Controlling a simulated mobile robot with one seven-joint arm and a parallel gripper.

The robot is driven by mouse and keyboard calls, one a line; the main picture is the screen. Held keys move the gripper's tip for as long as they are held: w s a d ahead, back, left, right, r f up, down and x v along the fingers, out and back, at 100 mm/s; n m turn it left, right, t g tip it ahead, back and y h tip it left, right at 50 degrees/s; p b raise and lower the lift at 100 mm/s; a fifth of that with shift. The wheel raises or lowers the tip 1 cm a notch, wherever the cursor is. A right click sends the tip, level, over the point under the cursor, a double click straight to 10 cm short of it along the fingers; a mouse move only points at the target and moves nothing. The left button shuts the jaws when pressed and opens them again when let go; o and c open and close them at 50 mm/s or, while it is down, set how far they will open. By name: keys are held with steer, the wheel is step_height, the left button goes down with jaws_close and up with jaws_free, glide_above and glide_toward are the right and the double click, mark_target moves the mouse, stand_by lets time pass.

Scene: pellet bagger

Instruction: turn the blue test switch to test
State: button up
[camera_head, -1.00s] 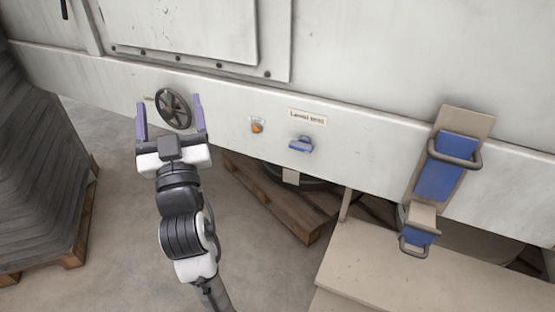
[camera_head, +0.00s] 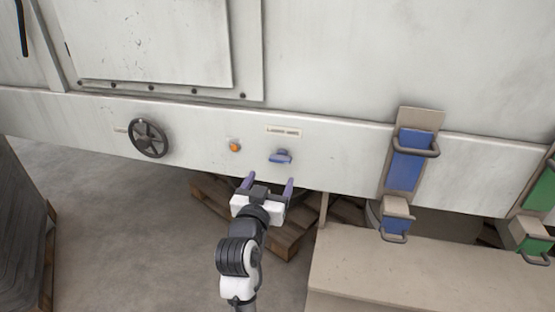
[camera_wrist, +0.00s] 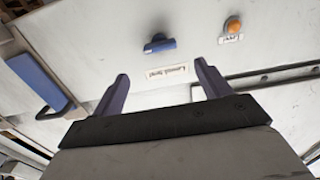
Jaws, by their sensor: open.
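The blue test switch (camera_head: 280,156) is a small blue knob on the machine's white lower panel, below a pale label (camera_head: 284,132). In the wrist view the switch (camera_wrist: 159,44) shows beyond and between my fingers, nearer the left one, with the "Level test" label (camera_wrist: 167,73) closer to me. My gripper (camera_head: 269,184) is open and empty, just below and slightly left of the switch in the head view. It appears apart from the switch. Which position the switch points to cannot be told.
An orange lamp (camera_head: 235,146) sits left of the switch, and a black handwheel (camera_head: 149,138) farther left. A blue handled box (camera_head: 408,160) hangs to the right. A wooden pallet (camera_head: 286,240) lies under the panel. A beige surface (camera_head: 400,275) stands at lower right.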

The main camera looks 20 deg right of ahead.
mark_target(281, 161)
steer(key=p+x, duration=0.2)
steer(key=x, duration=0.7)
steer(key=c, duration=1)
steer(key=shift+f+m+b, duration=0.1)
steer(key=shift+m+b, duration=0.3)
steer(key=shift+b, duration=0.05)
steer(key=shift+f+m+b, duration=0.1)
steer(key=shift+m+b, duration=0.9)
steer(key=m+b, duration=0.3)
steer(key=shift+d, duration=0.1)
steer(key=m+b, duration=0.4)
steer(key=m, duration=0.2)
steer(key=shift+s+d, duration=0.1)
